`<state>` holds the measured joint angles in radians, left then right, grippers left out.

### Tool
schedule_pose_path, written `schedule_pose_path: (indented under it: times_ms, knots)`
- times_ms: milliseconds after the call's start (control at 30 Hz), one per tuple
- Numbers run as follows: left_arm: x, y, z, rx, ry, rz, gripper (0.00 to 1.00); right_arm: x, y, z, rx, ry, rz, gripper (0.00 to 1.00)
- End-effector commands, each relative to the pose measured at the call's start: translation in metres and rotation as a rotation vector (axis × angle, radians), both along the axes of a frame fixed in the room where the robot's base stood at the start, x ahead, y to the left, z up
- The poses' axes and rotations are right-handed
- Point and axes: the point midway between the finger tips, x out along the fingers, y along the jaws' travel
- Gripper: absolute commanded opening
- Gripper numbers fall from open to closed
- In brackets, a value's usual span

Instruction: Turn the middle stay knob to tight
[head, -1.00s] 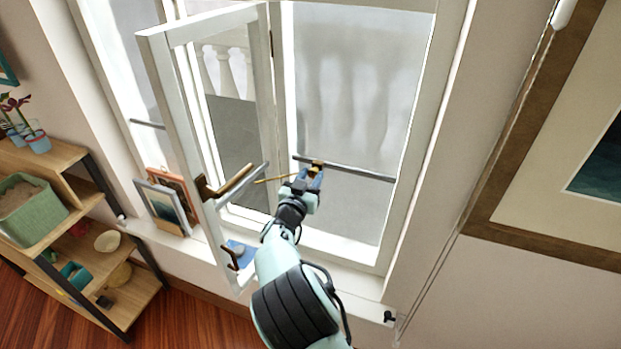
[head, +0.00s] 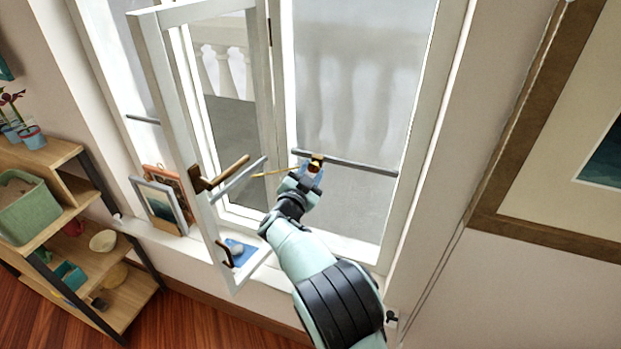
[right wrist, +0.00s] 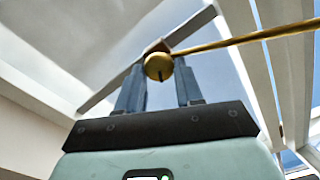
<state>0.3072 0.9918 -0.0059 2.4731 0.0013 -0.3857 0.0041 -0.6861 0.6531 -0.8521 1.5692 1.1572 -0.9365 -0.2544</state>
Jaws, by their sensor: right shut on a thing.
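The brass stay knob (head: 317,157) sits on the grey horizontal bar (head: 360,167) across the right window opening. In the right wrist view the knob (right wrist: 158,66) is round, with a short dark mark on its lower edge. A thin brass stay rod (head: 268,174) runs from it towards the open window sash (head: 200,165). My right gripper (head: 314,167) is shut on the knob. In the right wrist view its two blue fingers (right wrist: 159,78) stand on either side of the knob. My left gripper is out of view.
The open sash stands left of my right arm, with a wooden-looking handle (head: 226,174). Picture frames (head: 163,201) and a blue item (head: 239,251) are by the sill. A shelf (head: 125,290) with a green planter (head: 25,205) is at left. A large framed picture (head: 485,218) hangs at right.

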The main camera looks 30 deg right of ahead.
Motion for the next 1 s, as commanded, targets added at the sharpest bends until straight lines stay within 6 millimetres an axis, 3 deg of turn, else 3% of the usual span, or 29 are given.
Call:
schedule_pose_path:
  times_ms: [567,1000]
  knots:
    - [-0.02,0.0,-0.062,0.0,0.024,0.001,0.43,-0.002,-0.002,-0.005,0.358,-0.419,-0.001,0.05]
    - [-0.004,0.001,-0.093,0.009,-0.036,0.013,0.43,-0.001,-0.002,-0.006,0.597,-0.7,-0.001,0.05]
